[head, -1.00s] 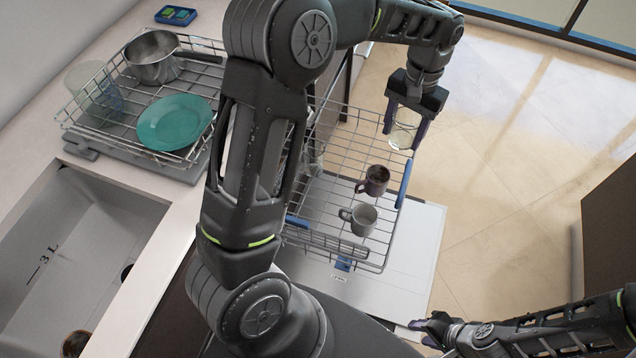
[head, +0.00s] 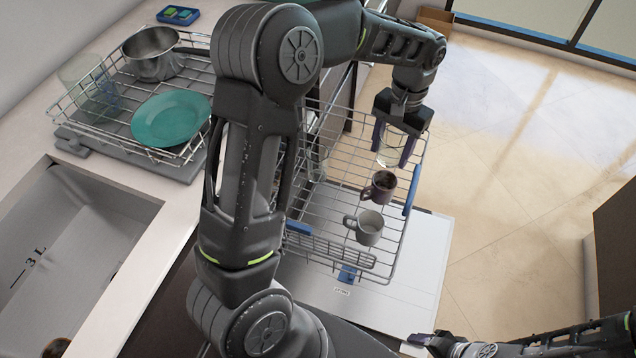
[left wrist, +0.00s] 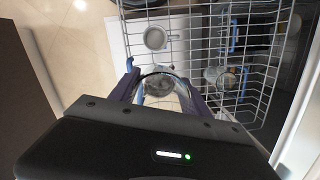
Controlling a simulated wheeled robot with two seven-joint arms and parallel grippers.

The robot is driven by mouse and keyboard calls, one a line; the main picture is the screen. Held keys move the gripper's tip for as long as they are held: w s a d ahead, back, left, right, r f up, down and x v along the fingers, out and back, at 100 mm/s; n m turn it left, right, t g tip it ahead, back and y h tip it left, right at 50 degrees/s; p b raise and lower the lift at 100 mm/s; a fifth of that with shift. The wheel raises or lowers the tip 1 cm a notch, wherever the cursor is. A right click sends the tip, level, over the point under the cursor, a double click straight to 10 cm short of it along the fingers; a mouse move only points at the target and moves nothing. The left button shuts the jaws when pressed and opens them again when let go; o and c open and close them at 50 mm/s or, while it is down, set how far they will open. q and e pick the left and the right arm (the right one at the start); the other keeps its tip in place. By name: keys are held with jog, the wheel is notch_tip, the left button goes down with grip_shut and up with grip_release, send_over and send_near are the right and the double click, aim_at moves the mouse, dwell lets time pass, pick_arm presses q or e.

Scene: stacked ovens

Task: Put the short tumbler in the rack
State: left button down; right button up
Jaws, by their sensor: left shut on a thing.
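My left gripper (head: 392,148) points down over the right part of the pulled-out dishwasher rack (head: 330,240), shut on a clear short tumbler (head: 391,156). In the left wrist view the tumbler (left wrist: 160,88) sits upright between the two fingers, its round rim facing the camera. In the head view it is just behind the dark mug (head: 379,187); I cannot tell whether it touches the rack's wires. A light grey mug (head: 367,228) stands nearer in the rack. My right gripper (head: 428,342) is low at the bottom edge, away from the rack; its jaw state is unclear.
Another clear glass shows in the rack in the left wrist view (left wrist: 217,76). On the counter a wire drying rack (head: 75,125) holds a teal plate (head: 170,119), a metal pot (head: 153,55) and a clear glass (head: 85,80). A sink (head: 75,240) is at left. Open floor lies right.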

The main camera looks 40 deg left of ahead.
jog(key=shift+o, duration=0.7)
notch_tip(320, 180, down, 9)
jog(key=b, duration=0.8)
pick_arm(q)
jog(key=s+a+f, duration=0.9)
jog(key=a+f, duration=0.3)
jog(key=shift+s+a+m, duration=0.3)
jog(key=shift+s+m, duration=0.05)
jog(key=shift+m, duration=0.05)
jog(key=shift+f, duration=0.1)
notch_tip(320, 180, down, 11)
jog(key=b, duration=0.8)
jog(key=shift+f+b, duration=0.2)
jog(key=shift+b, duration=0.2)
jog(key=shift+f+b, duration=0.35)
jog(key=shift+f, duration=0.3)
pick_arm(e)
notch_tip(320, 180, down, 10)
jog(key=shift+r, duration=0.15)
pick_arm(q)
jog(key=shift+c, duration=2.2)
grip_release()
